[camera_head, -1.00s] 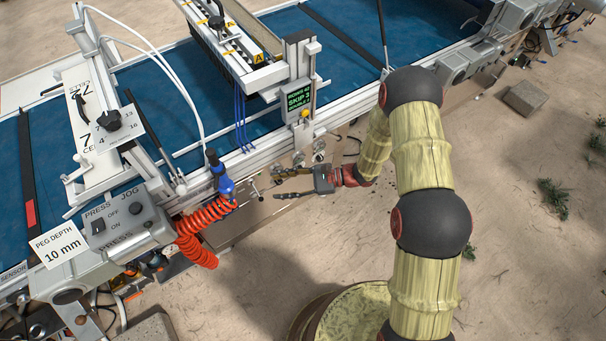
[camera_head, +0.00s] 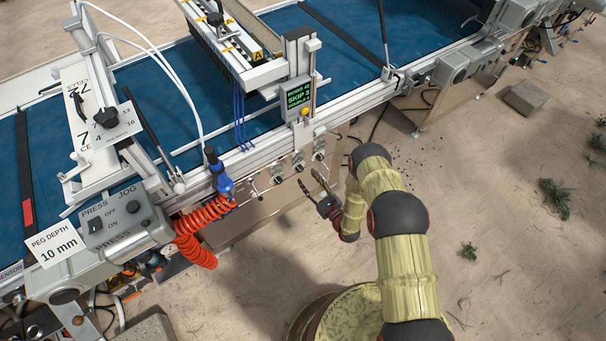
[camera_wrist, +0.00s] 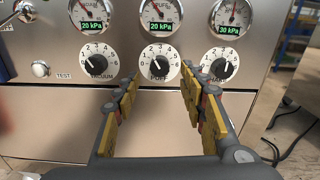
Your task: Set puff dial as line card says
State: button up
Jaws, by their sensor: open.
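The puff dial (camera_wrist: 159,62) is a white round dial with a black knob, labelled PUFF, in the middle of a steel panel in the wrist view. Its pointer is too small to read surely. The puff gauge (camera_wrist: 160,14) above it reads 20 kPa. My gripper (camera_wrist: 160,78) is open and empty, its yellow-padded fingers to the left and right below the dial, seemingly apart from it. In the head view my gripper (camera_head: 308,178) is in front of the machine's side, near the small gauges (camera_head: 298,160). I cannot identify a line card.
The vacuum dial (camera_wrist: 98,62) is left of the puff dial and another dial (camera_wrist: 220,63) is right. A TEST button (camera_wrist: 41,69) is far left. A red coiled hose (camera_head: 203,222) hangs left of my gripper. Sandy ground to the right is open.

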aim_at(301, 171)
jog(key=shift+b+x, duration=0.6)
jog(key=shift+x, duration=1.65)
grip_shut()
